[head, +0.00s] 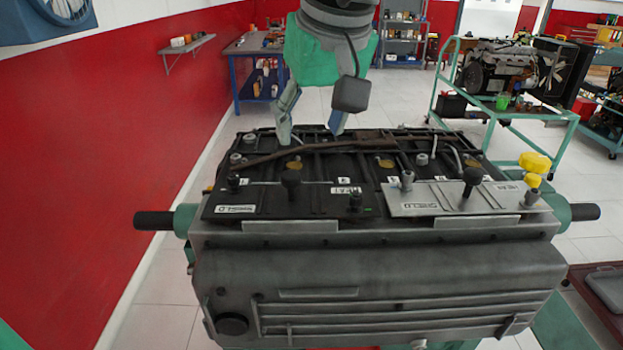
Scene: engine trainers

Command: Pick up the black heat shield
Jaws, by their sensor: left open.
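The black heat shield (272,201) is a flat dark plate on the left half of the engine's top (380,285). It has a white label at its front left and a black knob (291,180) standing up from it. My left gripper (311,135) comes down from above, behind the shield. Its two fingers are spread apart with nothing seen between them. The fingertips are close to the engine's rear top edge; I cannot tell whether they touch it. My right gripper is out of view.
A silver shield (430,199) with its own black knob lies to the right of the black one. A brown rod (325,147) runs across the engine top behind them. A yellow cap (535,163) stands at the right end. A red wall (100,150) is at the left.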

